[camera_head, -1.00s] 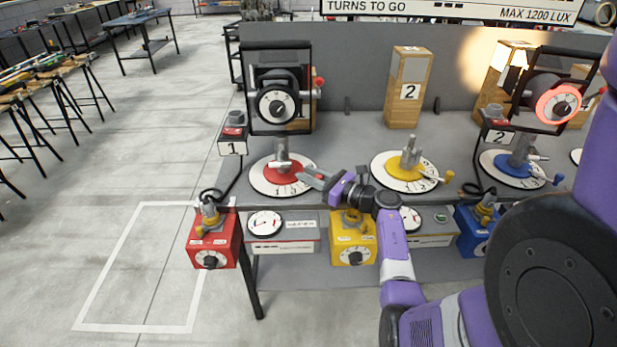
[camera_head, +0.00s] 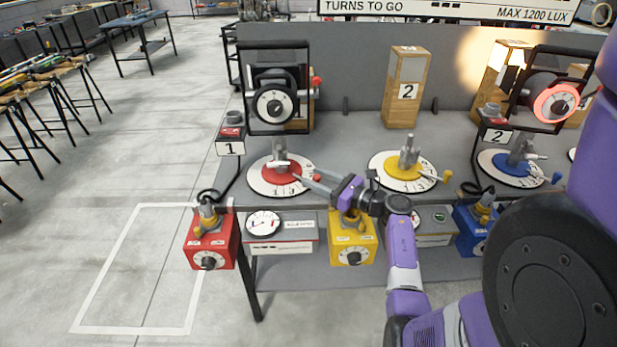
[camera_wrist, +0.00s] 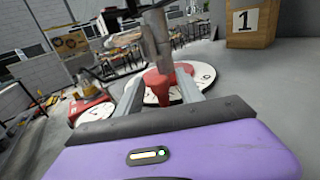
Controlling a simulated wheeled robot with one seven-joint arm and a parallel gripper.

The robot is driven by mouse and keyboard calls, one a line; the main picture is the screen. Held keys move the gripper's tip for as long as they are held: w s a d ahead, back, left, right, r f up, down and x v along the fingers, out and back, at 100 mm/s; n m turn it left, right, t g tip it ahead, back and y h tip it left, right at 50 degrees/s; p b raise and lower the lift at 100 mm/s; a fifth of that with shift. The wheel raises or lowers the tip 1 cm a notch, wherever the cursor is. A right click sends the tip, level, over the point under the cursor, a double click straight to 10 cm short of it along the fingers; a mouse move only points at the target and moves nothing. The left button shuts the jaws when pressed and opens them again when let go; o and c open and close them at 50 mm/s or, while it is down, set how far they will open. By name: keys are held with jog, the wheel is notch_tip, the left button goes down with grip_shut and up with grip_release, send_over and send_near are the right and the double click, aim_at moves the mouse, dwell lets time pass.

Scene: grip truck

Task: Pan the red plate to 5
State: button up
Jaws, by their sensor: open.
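The red plate (camera_head: 294,170) is a red disc on a white numbered dial (camera_head: 262,183) at the left of the bench, with a grey upright post (camera_head: 280,150) on it. A small red knob (camera_head: 316,177) shows at the dial's right edge. My gripper (camera_head: 304,178) is open at the dial's front right, its fingers apart near the knob. In the wrist view, the red plate (camera_wrist: 158,82) and the post (camera_wrist: 155,45) show between and beyond the open fingers (camera_wrist: 160,82). I see nothing held.
A yellow plate (camera_head: 398,172) and a blue plate (camera_head: 512,164) stand farther right. A black-framed lamp (camera_head: 275,103) rises behind the red plate. A red box (camera_head: 210,243) and a yellow box (camera_head: 352,250) hang at the bench front.

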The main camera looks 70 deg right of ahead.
jog(key=shift+v, duration=2.2)
